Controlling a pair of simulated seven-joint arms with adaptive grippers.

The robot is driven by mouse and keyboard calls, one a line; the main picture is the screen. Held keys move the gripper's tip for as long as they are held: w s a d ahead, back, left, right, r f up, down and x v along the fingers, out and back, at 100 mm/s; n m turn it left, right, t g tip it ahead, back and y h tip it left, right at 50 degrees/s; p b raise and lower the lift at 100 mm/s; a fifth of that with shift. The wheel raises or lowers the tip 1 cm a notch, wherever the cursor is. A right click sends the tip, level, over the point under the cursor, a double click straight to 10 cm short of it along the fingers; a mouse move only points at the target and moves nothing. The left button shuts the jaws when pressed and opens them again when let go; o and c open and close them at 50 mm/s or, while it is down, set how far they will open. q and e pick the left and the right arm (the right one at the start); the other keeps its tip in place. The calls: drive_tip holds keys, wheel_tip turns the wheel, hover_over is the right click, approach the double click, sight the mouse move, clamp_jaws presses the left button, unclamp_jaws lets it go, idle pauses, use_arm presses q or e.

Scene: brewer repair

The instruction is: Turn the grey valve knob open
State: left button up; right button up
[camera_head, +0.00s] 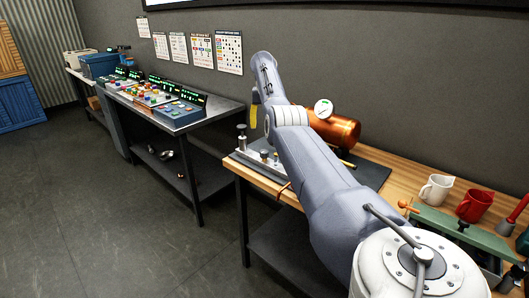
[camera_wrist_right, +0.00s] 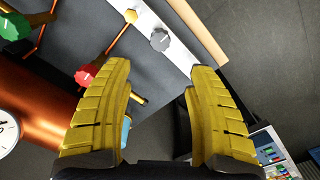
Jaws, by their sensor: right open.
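In the right wrist view the grey valve knob (camera_wrist_right: 160,39) sits on a pale metal strip (camera_wrist_right: 147,18). It lies beyond the fingertips, roughly in line with the gap between them. My right gripper (camera_wrist_right: 160,80) is open, with its yellow ribbed fingers wide apart and nothing between them. The knob and the fingers look apart. In the head view a yellow finger of my right gripper (camera_head: 254,117) shows above the brewer end of the bench; the rest is hidden behind my arm. I cannot pick out the grey knob for certain there. My left gripper is not in view.
Mugs, a white (camera_head: 436,189) and a red (camera_head: 474,205), stand right on the wooden bench.

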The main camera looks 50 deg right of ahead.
sight(264, 151)
wheel_tip(264, 151, down, 13)
drive_tip(key=shift+r, duration=0.1)
idle(0.4)
clamp_jaws()
idle(0.5)
